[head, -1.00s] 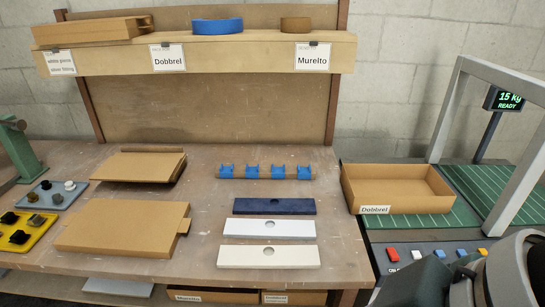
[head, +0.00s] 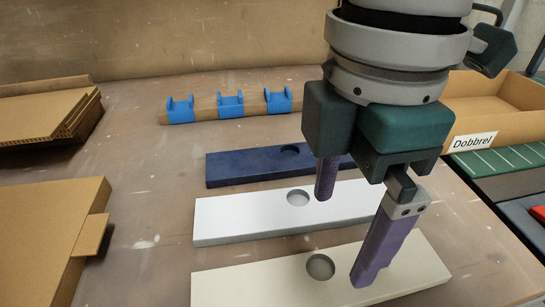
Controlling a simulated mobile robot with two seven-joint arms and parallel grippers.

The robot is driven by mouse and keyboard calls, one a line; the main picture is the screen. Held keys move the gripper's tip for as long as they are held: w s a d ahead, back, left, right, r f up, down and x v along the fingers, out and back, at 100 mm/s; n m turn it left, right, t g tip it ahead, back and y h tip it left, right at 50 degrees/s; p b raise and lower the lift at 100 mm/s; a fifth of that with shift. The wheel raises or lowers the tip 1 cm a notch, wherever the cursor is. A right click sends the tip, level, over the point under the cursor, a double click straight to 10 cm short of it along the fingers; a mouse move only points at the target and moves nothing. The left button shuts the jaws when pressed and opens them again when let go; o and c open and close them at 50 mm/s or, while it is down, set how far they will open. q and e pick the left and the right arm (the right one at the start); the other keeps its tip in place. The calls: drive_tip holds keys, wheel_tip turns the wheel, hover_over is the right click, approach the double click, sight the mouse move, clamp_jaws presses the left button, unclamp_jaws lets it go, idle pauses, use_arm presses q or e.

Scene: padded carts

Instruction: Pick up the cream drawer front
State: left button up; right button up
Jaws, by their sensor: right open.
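The cream drawer front (head: 260,283) lies flat on the workbench, nearest of three drawer fronts, with a round hole near its middle. A white drawer front (head: 240,217) and a dark blue one (head: 245,167) lie behind it. My right gripper (head: 345,235) points down over the right half of the fronts, its two purple fingers spread apart with nothing between them. The nearer finger covers part of the cream front; the other overlaps the white one. I cannot tell whether the fingers touch either. My left gripper is not in view.
A wooden strip with blue clips (head: 231,104) lies behind the fronts. Cardboard stacks (head: 50,120) and a flat cardboard box (head: 40,235) are at the left. A cardboard tray labelled Dobbrel (head: 490,110) stands at the right. Bare bench lies between the cardboard and the fronts.

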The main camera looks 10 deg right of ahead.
hover_over(323, 282)
drive_tip(key=f, duration=0.3)
drive_tip(key=f+b, duration=0.1)
drive_tip(key=shift+d+f, duration=0.3)
drive_tip(key=shift+d, duration=0.1)
drive_tip(key=f, duration=0.1)
drive_tip(key=f+b, duration=0.1)
drive_tip(key=f, duration=0.3)
drive_tip(key=shift+w+a+f, duration=0.1)
drive_tip(key=shift+w+a, duration=0.1)
drive_tip(key=shift+w, duration=0.05)
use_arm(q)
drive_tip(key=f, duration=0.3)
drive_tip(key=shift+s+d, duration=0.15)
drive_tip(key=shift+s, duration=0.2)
use_arm(e)
drive_tip(key=c, duration=1.4)
